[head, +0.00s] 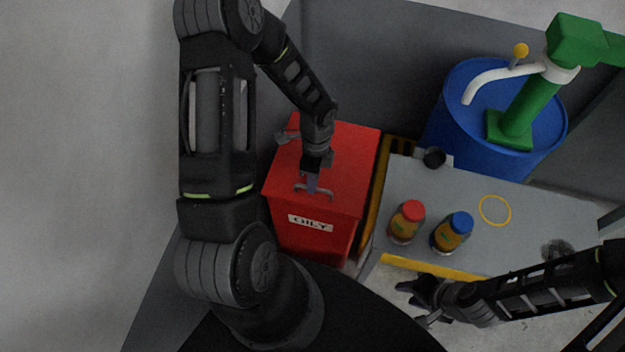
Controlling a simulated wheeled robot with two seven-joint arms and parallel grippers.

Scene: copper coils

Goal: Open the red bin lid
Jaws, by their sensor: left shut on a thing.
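The red bin (312,243) stands left of the grey table, with a white label reading "OILY" on its front. Its red lid (350,160) looks closed, lying flat on top. A small metal handle (326,195) sits near the lid's front edge. My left gripper (312,188) reaches down from above and is shut on the lid handle; its fingers hide part of it. My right gripper (413,299) is at the lower right, in front of the table's yellow front edge and away from the bin. Its fingers are dark and small, and I cannot tell their opening.
A grey table (540,225) holds a red-capped jar (406,222), a blue-capped jar (452,233) and a dark cup (434,158). A yellow ring (495,210) marks its top. A blue drum (462,140) with a green pump (525,105) stands behind. A grey wall is behind the bin.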

